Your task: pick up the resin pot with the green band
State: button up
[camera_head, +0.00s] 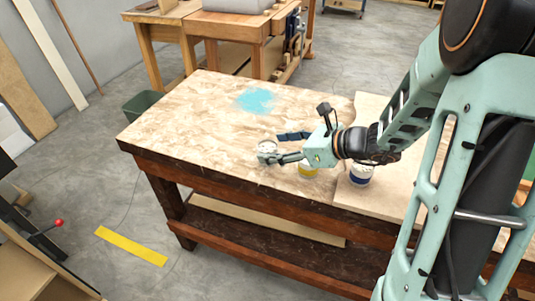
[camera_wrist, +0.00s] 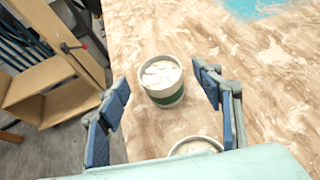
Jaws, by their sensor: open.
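The resin pot with the green band (camera_wrist: 164,82) stands upright on the wooden workbench in the wrist view. It is a white pot with pale contents and a dark green band low on its side. In the head view the pot (camera_head: 266,148) is partly hidden by a finger. My gripper (camera_wrist: 165,103) is open, with one blue-padded finger on each side of the pot and visible gaps. My gripper also shows in the head view (camera_head: 279,147), low over the bench top.
A pot with a yellow band (camera_head: 308,169) stands under my wrist. A pot with a blue band (camera_head: 361,174) stands on a pale board (camera_head: 368,108) to the right. A blue stain (camera_head: 256,100) marks the workbench (camera_head: 185,115). The bench's left part is clear.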

aim_at(271, 147)
jog(key=x, duration=0.3)
jog(key=shift+w+a, duration=0.1)
jog(key=shift+w, duration=0.05)
jog(key=shift+c, duration=0.4)
jog(key=c, duration=1.2)
